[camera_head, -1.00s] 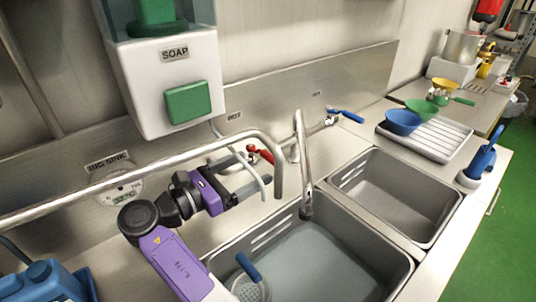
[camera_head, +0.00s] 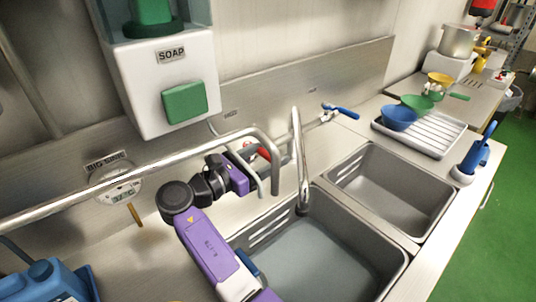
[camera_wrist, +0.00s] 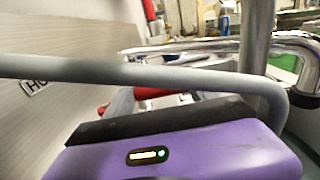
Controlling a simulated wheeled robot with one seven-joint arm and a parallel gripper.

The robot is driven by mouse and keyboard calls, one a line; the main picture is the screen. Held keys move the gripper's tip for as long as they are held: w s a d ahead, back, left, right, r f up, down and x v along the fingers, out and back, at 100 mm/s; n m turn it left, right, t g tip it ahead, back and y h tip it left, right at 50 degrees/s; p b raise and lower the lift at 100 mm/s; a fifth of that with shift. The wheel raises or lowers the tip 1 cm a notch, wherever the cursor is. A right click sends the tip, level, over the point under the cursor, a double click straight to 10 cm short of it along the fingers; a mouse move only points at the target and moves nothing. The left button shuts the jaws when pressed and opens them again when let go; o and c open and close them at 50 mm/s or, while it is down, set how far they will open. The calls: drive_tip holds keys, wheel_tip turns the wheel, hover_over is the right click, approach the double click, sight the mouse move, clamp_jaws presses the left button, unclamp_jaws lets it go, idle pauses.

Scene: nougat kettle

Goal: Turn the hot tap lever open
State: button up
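The hot tap lever is red (camera_head: 263,153) and sits at the wall behind the big sink, partly hidden behind bent pipes and my gripper. It also shows as red parts in the wrist view (camera_wrist: 152,93), just beyond the dark front edge of my gripper. My purple gripper (camera_head: 258,170) is right in front of the lever, under the long metal pipe. A label starting "HO" (camera_wrist: 38,88) shows on the wall.
A tall spout (camera_head: 302,160) stands at the sink (camera_head: 395,275), which holds water. A blue lever (camera_head: 342,110) is farther right. The soap dispenser (camera_head: 165,65) hangs above left.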

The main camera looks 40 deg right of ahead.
sight(265, 157)
clamp_jaws()
drive_tip(key=shift+d+r+n+t+p, duration=0.3)
drive_tip(key=shift+t+p, duration=0.2)
drive_tip(key=shift+p, duration=0.75)
drive_tip(key=shift+d+f+n+t+p, duration=0.1)
drive_tip(key=shift+d+n+t+p, duration=0.2)
drive_tip(key=shift+p, duration=0.45)
drive_tip(key=shift+f+t, duration=0.15)
drive_tip(key=shift+t, duration=0.15)
drive_tip(key=o, duration=0.6)
unclamp_jaws()
drive_tip(key=shift+s+a+b, duration=0.15)
drive_tip(key=shift+a+b, duration=0.05)
drive_tip(key=shift+a, duration=1.1)
drive_tip(key=shift+s+a+b, duration=0.2)
drive_tip(key=shift+a+b, duration=0.05)
drive_tip(key=shift+a, duration=1.1)
drive_tip(key=shift+s+a+b, duration=0.15)
drive_tip(key=shift+a+b, duration=0.05)
drive_tip(key=shift+a, duration=1.1)
drive_tip(key=shift+f, duration=0.1)
